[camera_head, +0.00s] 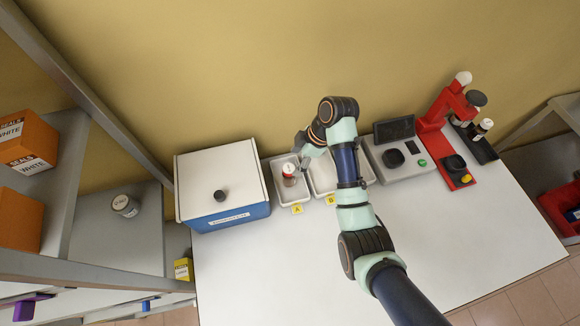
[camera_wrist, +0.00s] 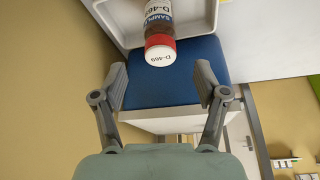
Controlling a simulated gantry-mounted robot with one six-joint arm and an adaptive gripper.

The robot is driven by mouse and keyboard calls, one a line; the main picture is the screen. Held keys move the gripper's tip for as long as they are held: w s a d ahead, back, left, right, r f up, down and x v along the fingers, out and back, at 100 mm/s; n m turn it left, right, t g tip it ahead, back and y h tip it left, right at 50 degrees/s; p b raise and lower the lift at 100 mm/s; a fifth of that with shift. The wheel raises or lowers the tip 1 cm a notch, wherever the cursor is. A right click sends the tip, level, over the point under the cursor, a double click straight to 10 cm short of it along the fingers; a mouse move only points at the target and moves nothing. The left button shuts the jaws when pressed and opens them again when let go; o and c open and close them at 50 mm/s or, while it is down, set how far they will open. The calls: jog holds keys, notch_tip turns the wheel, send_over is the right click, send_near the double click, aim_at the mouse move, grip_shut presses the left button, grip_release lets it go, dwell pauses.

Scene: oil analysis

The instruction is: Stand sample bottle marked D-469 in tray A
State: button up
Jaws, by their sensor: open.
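In the head view my gripper (camera_head: 303,157) is just right of the bottle, partly hidden by my arm.
A blue and white box (camera_head: 225,210) stands close left of tray A. Tray B (camera_head: 322,172) is to the right, partly behind my arm. A grey scale-like device (camera_head: 400,160) and a red stand (camera_head: 437,125) are further right. The table front is clear.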

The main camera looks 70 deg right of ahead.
jog(key=v, duration=0.2)
jog(key=shift+s+r, duration=0.15)
jog(key=shift+r, duration=0.25)
